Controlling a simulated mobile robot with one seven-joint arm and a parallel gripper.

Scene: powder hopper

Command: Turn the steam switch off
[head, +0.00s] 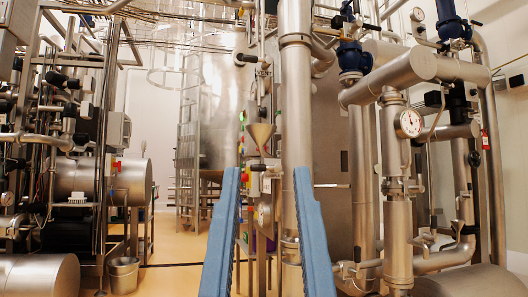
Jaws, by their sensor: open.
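My gripper (266,172) shows as two long blue fingers rising from the bottom middle, spread wide apart and empty. Between and beyond the fingertips is a small metal funnel (260,133) above pipe fittings. I cannot pick out a steam switch for sure. A thin straight handle (331,185) sticks out sideways just right of the right fingertip.
A thick vertical pipe (297,130) stands just behind the right finger. Pipes with a round gauge (409,123) and blue valves (354,58) fill the right. A metal bucket (123,274) stands on the floor at left. Open yellow floor (178,250) lies left of centre.

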